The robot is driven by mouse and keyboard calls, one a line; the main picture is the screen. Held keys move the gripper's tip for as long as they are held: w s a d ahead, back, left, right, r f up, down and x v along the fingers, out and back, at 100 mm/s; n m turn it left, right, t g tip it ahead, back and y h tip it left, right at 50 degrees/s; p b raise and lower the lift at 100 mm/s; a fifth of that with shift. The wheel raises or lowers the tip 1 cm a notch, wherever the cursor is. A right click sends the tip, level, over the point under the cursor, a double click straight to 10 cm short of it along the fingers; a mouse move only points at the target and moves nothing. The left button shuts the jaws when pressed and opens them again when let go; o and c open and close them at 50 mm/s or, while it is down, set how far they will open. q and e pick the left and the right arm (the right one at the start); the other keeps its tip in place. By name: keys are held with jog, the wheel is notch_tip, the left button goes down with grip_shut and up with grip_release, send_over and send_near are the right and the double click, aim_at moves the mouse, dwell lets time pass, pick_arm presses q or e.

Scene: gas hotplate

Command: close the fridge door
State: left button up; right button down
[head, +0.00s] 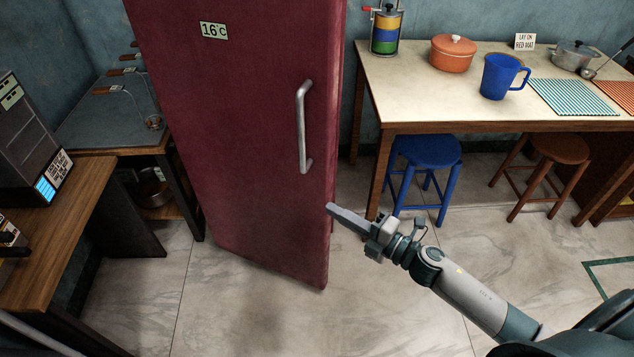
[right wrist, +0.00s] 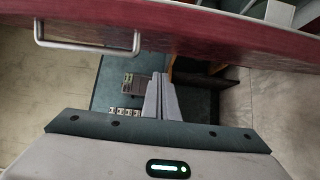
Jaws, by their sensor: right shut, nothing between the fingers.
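The fridge door (head: 240,130) is a tall dark red panel in the head view, with a vertical metal handle (head: 303,128) near its right edge and a 16°C label at the top. In the right wrist view the door (right wrist: 205,32) crosses the top, with its handle (right wrist: 88,45) at left. Pale parts behind it at top right look like the fridge's inside, so the door seems to stand open. My right gripper (head: 332,209) is shut and empty, its tip at the door's lower right edge; I cannot tell if they touch. Its fingers (right wrist: 160,82) also show in the wrist view. My left gripper is out of view.
A table (head: 420,105) with an orange pot (head: 452,53), blue mug (head: 500,77) and mats stands at right. A blue stool (head: 425,155) and a brown stool (head: 553,160) are by it. Wooden counters (head: 75,205) stand at left. The floor (head: 240,310) before the door is clear.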

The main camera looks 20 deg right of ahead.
aim_at(312, 183)
jog(key=shift+w, duration=0.2)
jog(key=x, duration=0.3)
jog(key=w+d+p+x, duration=0.1)
jog(key=x, duration=0.3)
jog(key=d+x, duration=0.1)
jog(key=x, duration=0.2)
jog(key=shift+w+a+p, duration=0.1)
jog(key=shift+w+p, duration=0.25)
jog(key=shift+w, duration=0.05)
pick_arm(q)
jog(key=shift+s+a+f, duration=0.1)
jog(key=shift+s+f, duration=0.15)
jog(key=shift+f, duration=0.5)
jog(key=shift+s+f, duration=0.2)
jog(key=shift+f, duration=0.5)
pick_arm(e)
jog(key=shift+w+d, duration=0.45)
